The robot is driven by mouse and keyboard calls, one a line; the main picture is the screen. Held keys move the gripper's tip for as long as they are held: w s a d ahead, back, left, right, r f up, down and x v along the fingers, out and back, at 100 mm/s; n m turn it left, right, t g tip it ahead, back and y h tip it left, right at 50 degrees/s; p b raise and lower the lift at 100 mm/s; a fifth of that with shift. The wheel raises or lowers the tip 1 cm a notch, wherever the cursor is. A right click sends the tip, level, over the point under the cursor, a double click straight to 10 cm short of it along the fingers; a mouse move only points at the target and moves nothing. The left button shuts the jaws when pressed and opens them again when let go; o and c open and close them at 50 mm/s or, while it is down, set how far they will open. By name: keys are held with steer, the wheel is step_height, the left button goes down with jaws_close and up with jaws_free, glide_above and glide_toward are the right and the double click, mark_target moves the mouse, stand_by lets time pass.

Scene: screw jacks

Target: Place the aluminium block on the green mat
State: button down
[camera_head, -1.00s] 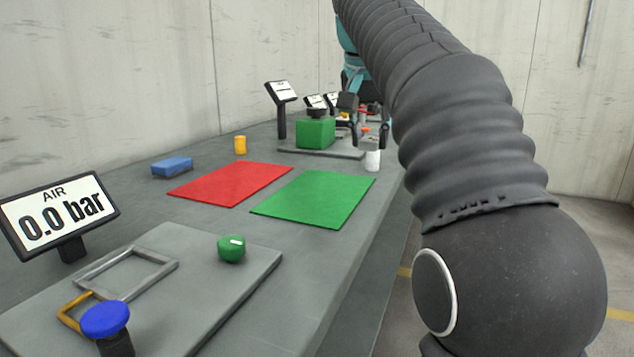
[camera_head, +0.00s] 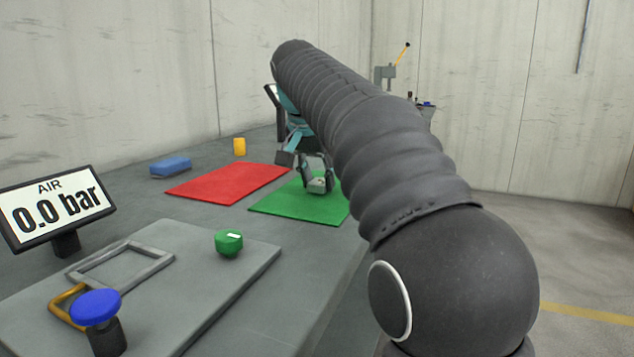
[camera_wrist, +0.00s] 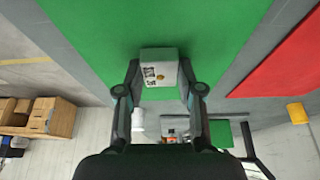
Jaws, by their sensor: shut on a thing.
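The aluminium block (camera_wrist: 158,57) is a pale grey box with small dark markings and an orange dot on its face. My gripper (camera_wrist: 158,80) is shut on it, one finger on each side. In the head view the block (camera_head: 319,185) shows small at the tips of my gripper (camera_head: 316,180), over the right part of the green mat (camera_head: 282,203). The green mat also fills the upper wrist view (camera_wrist: 95,25) behind the block. I cannot tell whether the block touches the mat. My arm hides the mat's right edge.
The red mat (camera_head: 225,184) lies left of the green one. A green knob (camera_head: 228,242), blue button (camera_head: 96,307) and AIR display (camera_head: 55,209) are nearer. A white cylinder (camera_wrist: 137,118) stands beyond the mat.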

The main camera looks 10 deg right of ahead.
steer(key=shift+f, duration=0.15)
steer(key=c, duration=0.7)
jaws_free()
steer(key=p+v, duration=0.3)
steer(key=v, duration=0.9)
steer(key=shift+p, duration=0.3)
